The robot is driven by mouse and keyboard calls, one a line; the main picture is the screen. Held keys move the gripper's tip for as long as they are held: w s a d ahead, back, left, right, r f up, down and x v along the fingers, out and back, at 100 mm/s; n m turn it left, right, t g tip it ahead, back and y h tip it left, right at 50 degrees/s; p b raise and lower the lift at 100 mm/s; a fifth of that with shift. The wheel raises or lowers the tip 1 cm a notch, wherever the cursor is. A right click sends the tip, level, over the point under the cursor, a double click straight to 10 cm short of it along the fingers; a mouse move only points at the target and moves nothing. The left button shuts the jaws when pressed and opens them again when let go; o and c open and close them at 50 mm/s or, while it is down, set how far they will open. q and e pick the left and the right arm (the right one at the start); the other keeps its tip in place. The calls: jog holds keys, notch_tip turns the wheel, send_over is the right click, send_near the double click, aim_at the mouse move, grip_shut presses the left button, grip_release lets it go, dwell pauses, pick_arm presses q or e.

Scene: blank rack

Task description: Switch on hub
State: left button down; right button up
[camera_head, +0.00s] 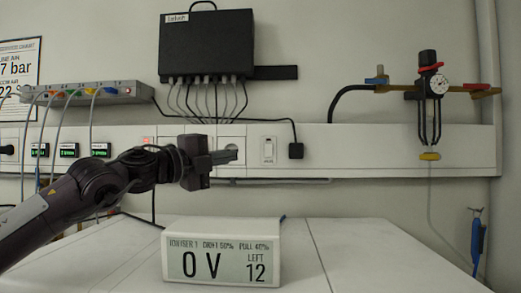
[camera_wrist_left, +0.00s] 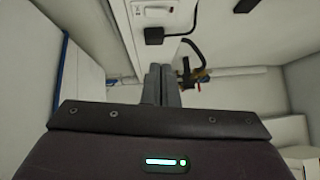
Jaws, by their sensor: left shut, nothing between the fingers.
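My left gripper (camera_head: 224,157) is shut and empty, in front of the white wall rail at a round grey socket (camera_head: 232,148); I cannot tell whether it touches. Its closed fingers (camera_wrist_left: 161,85) also show in the left wrist view. A white rocker switch (camera_head: 268,149) sits on the rail to the right of the fingers, and a switch plate (camera_wrist_left: 157,12) shows at the top of the wrist view. A grey box with coloured cables (camera_head: 105,93) and a black box with several cables (camera_head: 207,45) are on the wall; no hub label is readable. My right gripper is not visible.
A white display box (camera_head: 222,252) reading 0 V stands on the white worktop (camera_head: 340,250) below my arm.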

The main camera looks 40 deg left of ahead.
pick_arm(q)
jog(key=p, duration=0.9)
send_near(272, 147)
jog(key=w+d, duration=0.2)
jog(key=d, duration=0.1)
jog(key=w+p, duration=0.1)
jog(key=w+a+r+p, duration=0.1)
jog(key=p, duration=0.1)
jog(key=shift+w+a, duration=0.2)
jog(key=shift+w, duration=0.2)
jog(key=shift+w+a+p, duration=0.35)
jog(key=shift+a+p, duration=0.05)
jog(key=shift+p, duration=0.1)
jog(key=shift+w+a+f, duration=0.15)
